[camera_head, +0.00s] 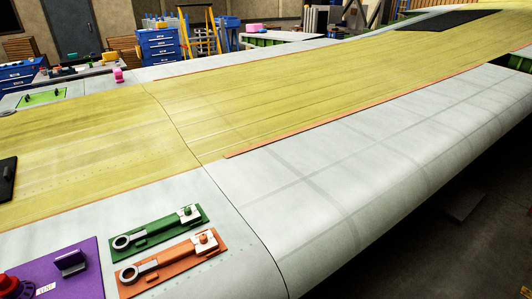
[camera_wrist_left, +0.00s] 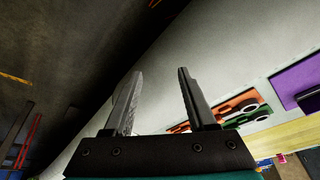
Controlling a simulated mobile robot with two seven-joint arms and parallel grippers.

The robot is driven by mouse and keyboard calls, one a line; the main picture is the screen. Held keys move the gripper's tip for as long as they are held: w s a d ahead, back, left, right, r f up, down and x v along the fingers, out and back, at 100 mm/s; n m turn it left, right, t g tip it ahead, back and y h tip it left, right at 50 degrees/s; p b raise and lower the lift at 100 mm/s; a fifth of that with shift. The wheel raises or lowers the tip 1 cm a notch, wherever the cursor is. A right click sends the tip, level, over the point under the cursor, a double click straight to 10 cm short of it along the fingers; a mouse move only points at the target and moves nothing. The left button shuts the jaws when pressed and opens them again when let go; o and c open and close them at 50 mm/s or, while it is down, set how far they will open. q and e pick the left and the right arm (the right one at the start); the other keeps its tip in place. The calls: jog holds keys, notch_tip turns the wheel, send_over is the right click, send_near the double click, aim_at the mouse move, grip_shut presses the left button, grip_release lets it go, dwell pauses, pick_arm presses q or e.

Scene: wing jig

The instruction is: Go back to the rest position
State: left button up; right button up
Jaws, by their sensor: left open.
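My left gripper (camera_wrist_left: 157,100) shows in the left wrist view with its two fingers spread apart and nothing between them. It is beside the grey edge of the wing (camera_wrist_left: 215,45). No gripper shows in the head view. On the wing in the head view lie a green plate with a ring-ended tool (camera_head: 156,231) and an orange plate with a similar tool (camera_head: 172,262). Both also show in the left wrist view, partly hidden behind a finger.
A purple plate (camera_head: 75,281) with a red knob (camera_head: 14,286) lies at the lower left. The wing surface (camera_head: 320,180) is broad and mostly clear. Blue drawer cabinets (camera_head: 158,47) and a yellow ladder (camera_head: 212,30) stand behind. Dark floor (camera_head: 470,235) lies beyond the wing's right edge.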

pick_arm(q)
notch_tip(320, 180, down, 32)
jog(key=s+f+g+b, duration=0.1)
jog(key=s+g+b, duration=0.1)
jog(key=b, duration=0.9)
jog(key=s+a+f+b, duration=0.1)
jog(key=s+f+b, duration=0.3)
jog(key=f, duration=0.4)
jog(key=s+a+f+b, duration=0.1)
jog(key=s+f+b, duration=0.3)
jog(key=s+f, duration=0.3)
jog(key=s+f+g+b, duration=0.1)
jog(key=s+f+b, duration=0.3)
jog(key=f, duration=0.7)
jog(key=shift+s+a+f, duration=0.15)
jog(key=shift+s+a, duration=0.25)
jog(key=shift+s, duration=0.25)
